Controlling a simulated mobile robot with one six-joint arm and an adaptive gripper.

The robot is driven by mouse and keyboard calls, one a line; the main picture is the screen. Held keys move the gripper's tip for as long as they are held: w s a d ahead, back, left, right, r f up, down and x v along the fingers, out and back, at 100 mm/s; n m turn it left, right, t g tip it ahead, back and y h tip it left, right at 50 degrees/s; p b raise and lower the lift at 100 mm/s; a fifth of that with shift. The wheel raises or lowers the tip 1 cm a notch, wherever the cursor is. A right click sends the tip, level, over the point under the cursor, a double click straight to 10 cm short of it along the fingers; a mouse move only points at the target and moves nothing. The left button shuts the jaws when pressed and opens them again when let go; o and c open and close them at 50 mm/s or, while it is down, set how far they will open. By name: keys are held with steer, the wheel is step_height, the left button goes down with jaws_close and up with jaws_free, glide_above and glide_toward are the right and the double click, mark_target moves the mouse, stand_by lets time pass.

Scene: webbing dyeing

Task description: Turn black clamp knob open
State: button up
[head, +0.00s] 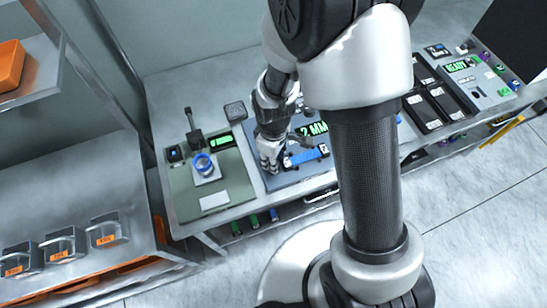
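My gripper (270,164) points down over the left part of a blue-grey station plate (288,180) on the bench. Its fingers are small and partly overlapped in this view, so I cannot tell whether they are open or shut, or whether they touch anything. A blue strip (303,158) lies on the plate just right of the gripper. A green-lit display reading "2 MM" (314,130) stands behind the strip. I cannot make out the black clamp knob clearly; my gripper and arm cover parts of this station.
A green station plate (232,170) with a blue ring (203,164) is left of the gripper. Black trays (424,112) and a panel reading "READY" (458,66) are at the right. A shelf with clear, orange-labelled bins (107,230) stands at the left.

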steer(key=shift+n, duration=0.6)
steer(key=o, duration=1.1)
step_height(320, 180, up, 12)
steer(key=shift+r, duration=0.1)
stand_by(0.4)
